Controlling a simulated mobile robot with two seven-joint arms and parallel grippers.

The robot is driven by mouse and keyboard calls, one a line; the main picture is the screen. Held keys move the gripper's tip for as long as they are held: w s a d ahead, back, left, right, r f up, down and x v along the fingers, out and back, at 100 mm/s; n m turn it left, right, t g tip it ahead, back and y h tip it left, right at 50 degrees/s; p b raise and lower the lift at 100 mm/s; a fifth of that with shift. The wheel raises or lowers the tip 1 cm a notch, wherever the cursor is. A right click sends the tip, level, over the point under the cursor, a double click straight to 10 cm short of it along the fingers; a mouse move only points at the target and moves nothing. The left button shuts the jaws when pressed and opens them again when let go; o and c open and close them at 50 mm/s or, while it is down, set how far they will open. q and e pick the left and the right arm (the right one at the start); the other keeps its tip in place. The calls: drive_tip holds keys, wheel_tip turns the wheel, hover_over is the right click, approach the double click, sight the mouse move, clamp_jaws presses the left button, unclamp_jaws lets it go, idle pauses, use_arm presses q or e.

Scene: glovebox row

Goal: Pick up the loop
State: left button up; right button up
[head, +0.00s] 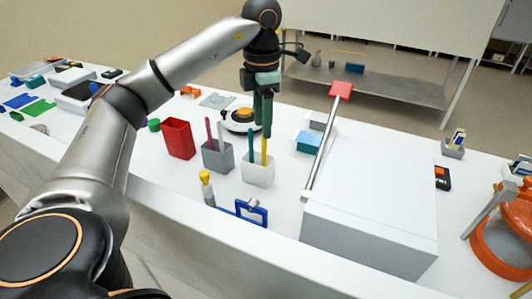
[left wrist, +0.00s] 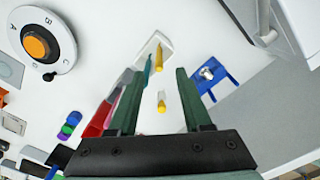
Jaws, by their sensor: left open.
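No thing is plainly marked as the loop. Thin upright sticks are the likeliest candidates. A yellow stick (head: 264,150) and a teal stick (head: 251,145) stand in a white cup (head: 258,174); the cup also shows in the left wrist view (left wrist: 148,47). A magenta stick (head: 209,132) and a pale stick (head: 220,132) stand in a grey cup (head: 217,158). My left gripper (head: 262,130) points down above the white cup. In the left wrist view its fingers (left wrist: 158,73) are apart, with nothing held between them. The right gripper is out of view.
A red bin (head: 178,139) stands left of the cups. A yellow-topped tool (head: 206,185) and a blue frame (head: 250,211) stand in front. A large white box (head: 370,210) and a long bar with a red end (head: 341,90) lie to the right. A round dial device (head: 238,121) is behind.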

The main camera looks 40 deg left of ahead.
use_arm(q)
hover_over(264, 166)
drive_tip(key=f, duration=0.5)
drive_tip(key=f+p, duration=0.1)
drive_tip(key=f, duration=0.1)
drive_tip(key=shift+w+a+f, duration=0.15)
drive_tip(key=shift+w+f, duration=0.15)
drive_tip(key=shift+f, duration=0.05)
clamp_jaws()
